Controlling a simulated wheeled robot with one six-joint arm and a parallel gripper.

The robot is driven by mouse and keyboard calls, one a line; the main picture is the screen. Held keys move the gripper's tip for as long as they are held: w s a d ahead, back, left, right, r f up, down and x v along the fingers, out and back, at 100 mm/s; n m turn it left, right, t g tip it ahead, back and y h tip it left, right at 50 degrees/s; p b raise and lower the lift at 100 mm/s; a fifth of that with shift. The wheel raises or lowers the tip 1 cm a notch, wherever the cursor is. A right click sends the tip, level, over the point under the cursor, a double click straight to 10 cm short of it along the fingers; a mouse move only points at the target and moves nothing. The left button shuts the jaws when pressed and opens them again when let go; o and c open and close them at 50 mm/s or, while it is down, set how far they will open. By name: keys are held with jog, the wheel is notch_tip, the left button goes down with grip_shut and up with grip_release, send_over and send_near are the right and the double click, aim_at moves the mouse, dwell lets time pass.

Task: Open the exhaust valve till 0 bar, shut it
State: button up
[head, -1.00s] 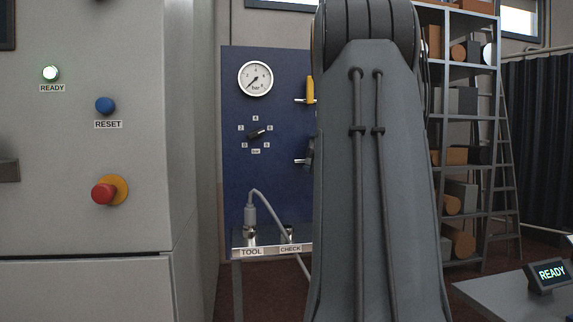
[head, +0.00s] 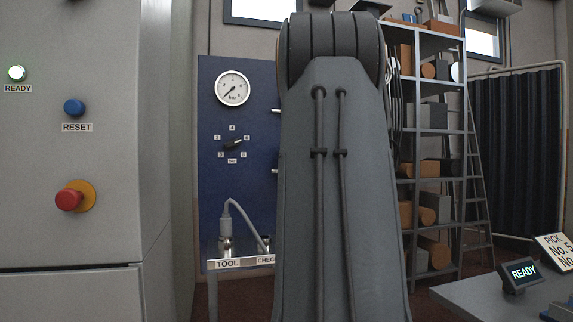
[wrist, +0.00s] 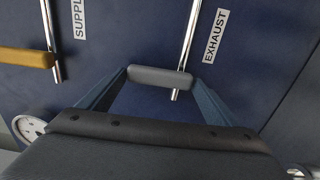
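The exhaust valve's grey handle (wrist: 160,76) lies across its bright pipe (wrist: 187,45), beside the EXHAUST label (wrist: 215,36) in the wrist view. My gripper (wrist: 160,74) is open, its two blue-grey fingers on either side of the handle near its ends. I cannot tell whether they touch it. The pressure gauge (head: 232,88) in the head view has its needle pointing to the lower left, near the low end of the scale. The gauge also shows partly in the wrist view (wrist: 29,128). In the head view my arm hides the gripper and the valve handles.
The supply valve's yellow handle (wrist: 26,58) lies across its own pipe, left of my gripper. A dial (head: 232,143) sits on the blue panel (head: 215,110). A ledge with TOOL (head: 228,264) and CHECK labels is below. The grey cabinet (head: 90,150) stands close at left.

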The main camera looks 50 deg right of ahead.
jog(key=shift+o, duration=1.1)
jog(key=v, duration=0.8)
jog(key=shift+b, duration=0.3)
jog(key=shift+w, duration=0.1)
jog(key=w+a+f+m+g+y+p, duration=0.2)
jog(key=w+a+f+m, duration=0.1)
jog(key=a+f, duration=0.4)
jog(key=w+a+f+m+g+y+p, duration=0.1)
jog(key=w+a+f+m+g+p, duration=0.15)
jog(key=a+f, duration=0.45)
jog(key=s+a+f+m+g+y+p, duration=0.15)
jog(key=a+f, duration=0.25)
jog(key=a, duration=0.4)
jog(key=s+a+f+m+g+y, duration=0.15)
jog(key=a+f, duration=0.25)
jog(key=a, duration=0.4)
jog(key=s+a+f+m+g+y+p, duration=0.1)
jog(key=s+a+f, duration=0.4)
jog(key=s+a, duration=0.5)
jog(key=s+a+f+m+g+y+p, duration=0.1)
jog(key=s+a+f+g+y+p, duration=0.2)
jog(key=s+a, duration=0.8)
jog(key=a+f+g, duration=0.2)
jog(key=a+g, duration=0.1)
jog(key=shift+s+a+m+p, duration=0.25)
jog(key=shift+a+m+p, duration=0.1)
jog(key=shift+p, duration=0.05)
